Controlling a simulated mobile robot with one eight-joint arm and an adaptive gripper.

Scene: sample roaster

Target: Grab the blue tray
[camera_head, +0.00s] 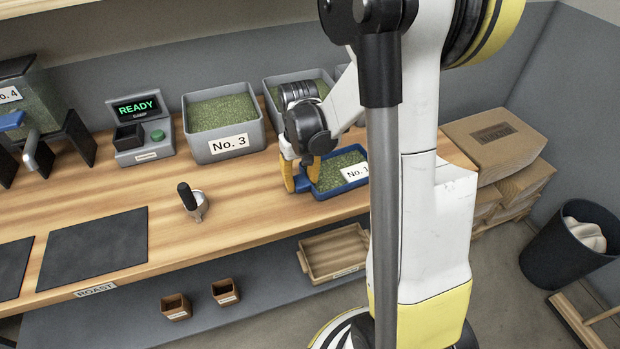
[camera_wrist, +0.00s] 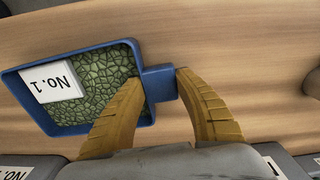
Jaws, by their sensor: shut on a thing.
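The blue tray (camera_head: 325,192) sits at the right part of the wooden counter, filled with green beans and bearing a white "No. 1" card. In the wrist view the tray (camera_wrist: 62,133) shows with its card and a short blue handle on its right side. My gripper (camera_head: 298,182) is at that handle. In the wrist view my gripper's two yellow fingers (camera_wrist: 168,88) stand on either side of the handle, shut on it. Part of the tray is hidden behind my arm in the head view, and the left finger covers a corner in the wrist view.
A grey bin marked "No. 3" (camera_head: 222,143) and another grey bin (camera_head: 272,114) stand behind. A scoop (camera_head: 192,205) and a dark mat (camera_head: 96,246) lie on the counter to the left. A wooden tray (camera_head: 318,272) is on the shelf below. Bare counter lies left of my gripper.

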